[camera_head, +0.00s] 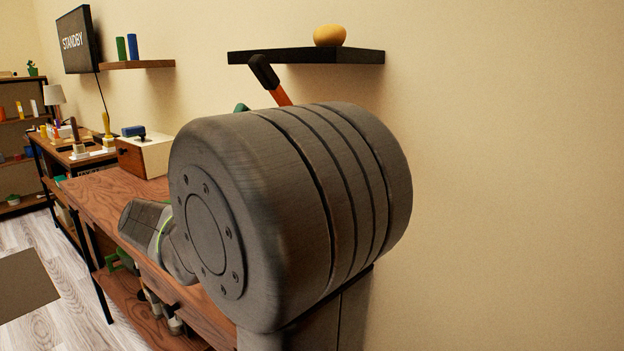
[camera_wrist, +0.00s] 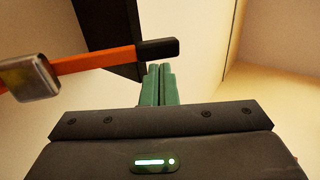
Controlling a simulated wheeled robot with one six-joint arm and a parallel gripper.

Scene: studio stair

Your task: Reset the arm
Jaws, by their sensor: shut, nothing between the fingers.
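My gripper (camera_wrist: 158,86) shows in the wrist view as two green fingers, closed together with nothing between them. In the head view my large grey arm joint fills the middle and hides most of the gripper; only a small green bit shows behind it. A hammer-like tool (camera_wrist: 95,61) with an orange handle, black grip end and metal head lies across the left of the wrist view. Its grip end is close to the fingertips; I cannot tell whether they touch. The tool's black and orange handle (camera_head: 265,75) also sticks up behind my arm in the head view. What supports it is hidden.
A black wall shelf (camera_head: 300,56) with a yellow-orange round object (camera_head: 330,35) is above and behind my arm. A wooden workbench (camera_head: 105,195) runs to the left, with a white box (camera_head: 150,155) on it. The wall at right is bare.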

